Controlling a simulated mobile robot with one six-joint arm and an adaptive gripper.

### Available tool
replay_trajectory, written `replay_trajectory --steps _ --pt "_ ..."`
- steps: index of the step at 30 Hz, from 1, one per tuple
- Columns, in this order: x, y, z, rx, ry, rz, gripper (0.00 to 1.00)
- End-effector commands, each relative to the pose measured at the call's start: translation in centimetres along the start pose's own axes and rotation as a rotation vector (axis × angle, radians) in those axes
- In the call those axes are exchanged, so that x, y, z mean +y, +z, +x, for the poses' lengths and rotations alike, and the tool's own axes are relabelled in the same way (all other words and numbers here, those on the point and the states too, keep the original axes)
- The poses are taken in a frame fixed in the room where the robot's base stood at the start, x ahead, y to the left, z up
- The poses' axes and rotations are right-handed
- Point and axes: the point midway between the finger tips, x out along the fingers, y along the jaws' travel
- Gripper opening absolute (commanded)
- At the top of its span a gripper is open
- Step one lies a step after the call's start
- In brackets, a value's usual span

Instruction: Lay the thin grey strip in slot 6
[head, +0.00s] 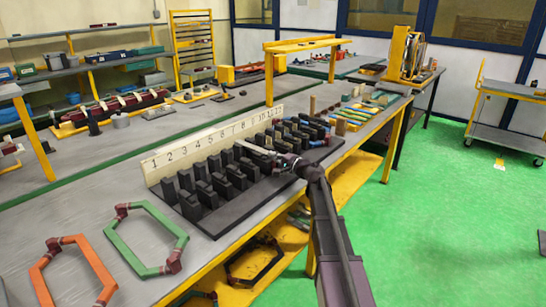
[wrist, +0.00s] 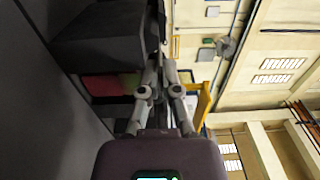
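The thin grey strip (head: 254,150) shows in the head view as a pale narrow bar above the middle of the black slotted block (head: 212,218). My gripper (head: 282,163) is at the strip's right end and appears shut on it. In the wrist view the two fingers of my gripper (wrist: 161,72) are close together, and a thin dark edge runs up from between them. A dark block stands close on their left. A pale board numbered 1 to 12 (head: 163,168) stands behind the slots. Slot 6 is partly hidden among the black posts, and I cannot tell if the strip is over it.
A green hexagonal coil (head: 128,248) and an orange one (head: 47,259) lie on the bench at the front left. Small tools and coloured pieces (head: 352,117) lie beyond the slots at the right. Tall black posts stand close around my gripper.

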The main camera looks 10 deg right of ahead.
Motion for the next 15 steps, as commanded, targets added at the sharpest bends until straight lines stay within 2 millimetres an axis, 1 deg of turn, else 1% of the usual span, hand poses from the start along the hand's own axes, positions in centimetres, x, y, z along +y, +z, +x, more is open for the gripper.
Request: replay_trajectory --steps 7,9,12,15 --pt "0.21 0.1 0.08 -0.002 0.004 -0.004 0.0" --pt "0.19 0.12 0.09 -0.002 0.004 -0.004 0.22" --pt "0.2 0.12 0.1 -0.002 0.005 -0.004 0.48" --pt "0.22 0.13 0.11 -0.002 0.005 -0.004 0.49"
